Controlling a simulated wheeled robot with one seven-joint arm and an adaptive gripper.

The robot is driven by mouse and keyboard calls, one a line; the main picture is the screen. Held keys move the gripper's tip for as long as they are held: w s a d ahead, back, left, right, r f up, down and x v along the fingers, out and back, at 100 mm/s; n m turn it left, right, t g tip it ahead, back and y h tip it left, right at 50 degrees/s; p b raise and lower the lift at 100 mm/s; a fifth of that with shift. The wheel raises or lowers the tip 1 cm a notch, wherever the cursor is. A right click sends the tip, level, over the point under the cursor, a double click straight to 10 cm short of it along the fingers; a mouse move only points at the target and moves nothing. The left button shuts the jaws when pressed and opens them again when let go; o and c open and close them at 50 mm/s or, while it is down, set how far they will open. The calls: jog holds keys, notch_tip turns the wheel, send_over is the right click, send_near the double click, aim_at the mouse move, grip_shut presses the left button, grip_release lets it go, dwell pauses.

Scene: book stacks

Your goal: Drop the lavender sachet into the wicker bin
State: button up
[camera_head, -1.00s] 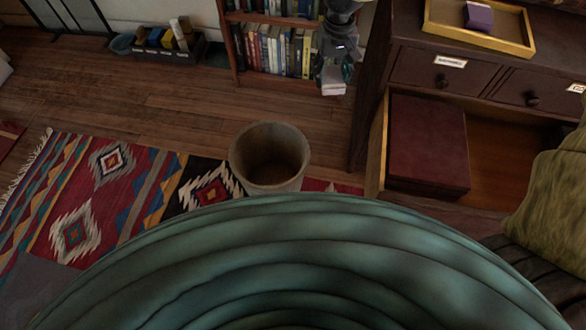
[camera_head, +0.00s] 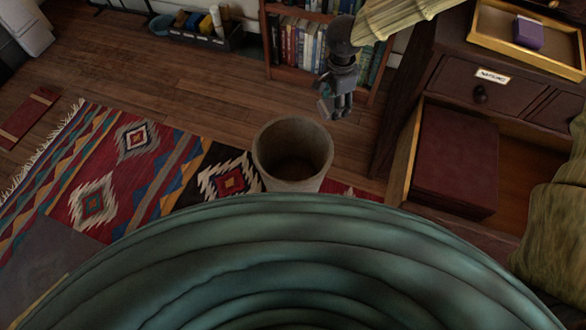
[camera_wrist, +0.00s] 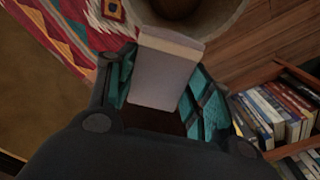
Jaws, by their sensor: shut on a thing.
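My gripper (camera_wrist: 160,98) is shut on a pale lavender-grey flat packet (camera_wrist: 162,78), which appears to be the lavender sachet. In the wrist view the packet sticks out between the teal finger pads, its far end overlapping the bin's near rim in the picture. The wicker bin (camera_head: 292,186) stands upright on the floor at the rug's edge, open at the top, its inside dark. It also shows at the top of the wrist view (camera_wrist: 226,28). In the head view my gripper (camera_head: 333,108) hangs above and right of the bin; the packet is hard to make out there.
A purple block (camera_head: 529,33) sits in a yellow-edged tray (camera_head: 505,46) on the dresser. The dresser's open drawer (camera_head: 408,150) holds a dark red box (camera_head: 456,160). A bookcase (camera_head: 268,45) stands behind.

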jog(key=s+a+f+m+b, duration=0.1)
jog(key=a+f+m+b, duration=0.3)
jog(key=f+m, duration=0.2)
jog(key=s+a+f+m+b, duration=0.2)
jog(key=a+f+m+b, duration=0.2)
jog(key=f+m, duration=0.3)
notch_tip(320, 180, down, 4)
jog(key=shift+s+a+r, duration=0.1)
jog(key=shift+s+a, duration=0.1)
jog(key=shift+a, duration=0.6)
jog(key=o, duration=1)
jog(key=shift+r, duration=0.1)
notch_tip(320, 180, up, 12)
dwell(0.4)
